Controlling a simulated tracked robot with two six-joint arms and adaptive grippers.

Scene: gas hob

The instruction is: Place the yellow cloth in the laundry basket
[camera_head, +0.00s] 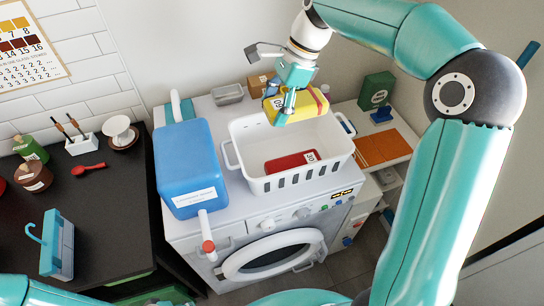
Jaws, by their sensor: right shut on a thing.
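The yellow cloth (308,102) is a folded yellow block with a red stripe, over the far side of the laundry basket. My right gripper (285,108) comes down from above and is shut on the cloth, with teal fingers covering part of it. The white laundry basket (245,142) stands on the washing machine, open at the top. A red folded cloth (288,163) with a white label lies inside it. I cannot tell whether the yellow cloth touches the basket's far rim.
A blue detergent container (187,167) stands left of the basket on the washing machine (265,225). A grey metal tin (228,94) and a brown box (259,84) are behind. A shelf with a green box (377,90) is at right. A dark counter (110,190) is at left.

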